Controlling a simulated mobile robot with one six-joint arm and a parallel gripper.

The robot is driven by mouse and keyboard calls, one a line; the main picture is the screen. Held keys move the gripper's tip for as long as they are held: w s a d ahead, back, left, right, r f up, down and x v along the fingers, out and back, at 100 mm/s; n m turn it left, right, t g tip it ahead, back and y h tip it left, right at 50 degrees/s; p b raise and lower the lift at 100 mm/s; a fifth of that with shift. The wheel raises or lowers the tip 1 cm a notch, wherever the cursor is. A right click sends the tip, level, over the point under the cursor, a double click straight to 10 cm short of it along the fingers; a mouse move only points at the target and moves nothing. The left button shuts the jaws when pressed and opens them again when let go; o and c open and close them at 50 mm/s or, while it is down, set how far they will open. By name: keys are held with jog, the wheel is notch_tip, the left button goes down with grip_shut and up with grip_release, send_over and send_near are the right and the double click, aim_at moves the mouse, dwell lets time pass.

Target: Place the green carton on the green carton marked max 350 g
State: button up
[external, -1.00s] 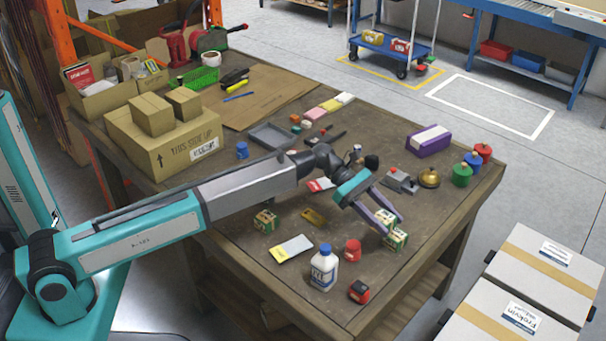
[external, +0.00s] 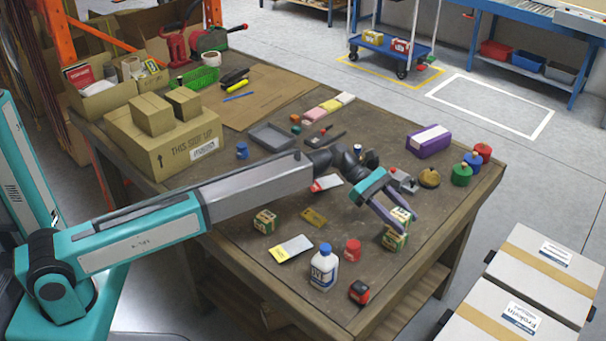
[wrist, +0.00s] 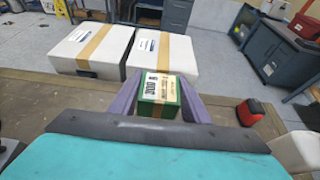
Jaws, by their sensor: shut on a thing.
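My gripper (external: 392,222) is shut on a green carton (external: 401,214) with a pale label, near the table's front right edge. The wrist view shows this carton (wrist: 160,92) between the two purple fingers. A second green carton (external: 393,239) is just below it on the table; I cannot tell whether the two touch. The lower carton is hidden in the wrist view. The markings are too small to read surely, so I cannot tell which carton says max 350 g.
A red container (external: 352,250), a white bottle with a blue cap (external: 323,267) and a red-black tape measure (external: 359,292) stand left of the cartons. A brass bell (external: 429,178) is behind them. Two large white boxes (external: 550,265) are beyond the table edge.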

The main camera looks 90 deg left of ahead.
jog(key=shift+w+f, duration=0.1)
jog(key=shift+f, duration=1.65)
jog(key=shift+f, duration=0.1)
jog(key=o, duration=1.3)
jog(key=v, duration=1.2)
jog(key=shift+d, duration=0.1)
